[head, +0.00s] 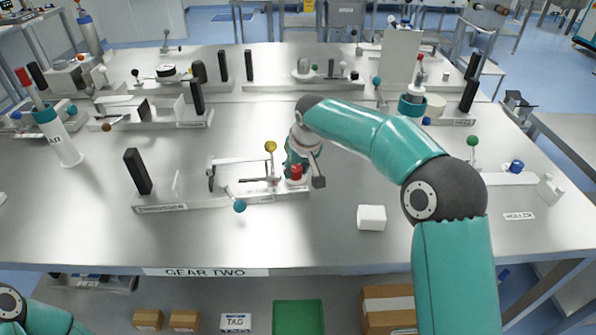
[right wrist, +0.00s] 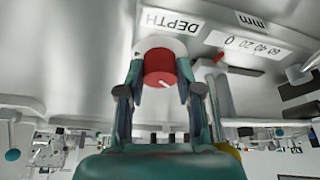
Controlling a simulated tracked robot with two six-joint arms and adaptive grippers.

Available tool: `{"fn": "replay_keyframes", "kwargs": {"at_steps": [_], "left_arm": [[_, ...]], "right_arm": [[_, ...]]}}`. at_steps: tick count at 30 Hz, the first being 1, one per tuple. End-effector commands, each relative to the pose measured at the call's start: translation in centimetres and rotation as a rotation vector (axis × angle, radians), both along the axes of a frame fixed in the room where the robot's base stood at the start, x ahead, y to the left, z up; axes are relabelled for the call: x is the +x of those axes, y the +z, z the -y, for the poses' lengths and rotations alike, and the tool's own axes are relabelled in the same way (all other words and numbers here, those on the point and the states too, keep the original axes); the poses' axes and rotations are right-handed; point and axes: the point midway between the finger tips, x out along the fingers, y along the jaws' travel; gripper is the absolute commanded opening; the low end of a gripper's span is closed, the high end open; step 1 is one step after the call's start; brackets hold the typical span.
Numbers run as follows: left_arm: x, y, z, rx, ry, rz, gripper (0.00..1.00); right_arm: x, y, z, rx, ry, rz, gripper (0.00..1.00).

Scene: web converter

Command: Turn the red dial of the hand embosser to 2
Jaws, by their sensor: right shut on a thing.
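The hand embosser (head: 225,197) is a long pale base with a black upright, a yellow knob and a teal knob, lying front-centre on the table. Its red dial (head: 296,172) is at the right end. In the right wrist view the red dial (right wrist: 158,66) has a short white mark on its face and sits against a panel labelled DEPTH. My right gripper (right wrist: 160,80) has one finger on each side of the dial and is shut on it. My left gripper is out of view; only part of the left arm shows.
A white cylinder (head: 60,140) stands at the left, and other levered devices stand in the back row. A strip with a mm scale (right wrist: 250,40) is beside the dial.

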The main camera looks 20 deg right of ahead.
Motion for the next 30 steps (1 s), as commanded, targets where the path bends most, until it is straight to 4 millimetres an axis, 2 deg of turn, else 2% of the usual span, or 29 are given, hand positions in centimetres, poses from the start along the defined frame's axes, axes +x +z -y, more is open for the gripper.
{"fn": "replay_keyframes", "kwargs": {"at_steps": [12,30], "left_arm": [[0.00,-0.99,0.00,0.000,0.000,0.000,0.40],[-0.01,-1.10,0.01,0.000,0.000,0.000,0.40]], "right_arm": [[0.00,-0.03,-0.04,0.000,-0.278,0.000,0.00],[-0.03,0.06,0.08,0.000,-0.348,-0.001,0.00]]}}
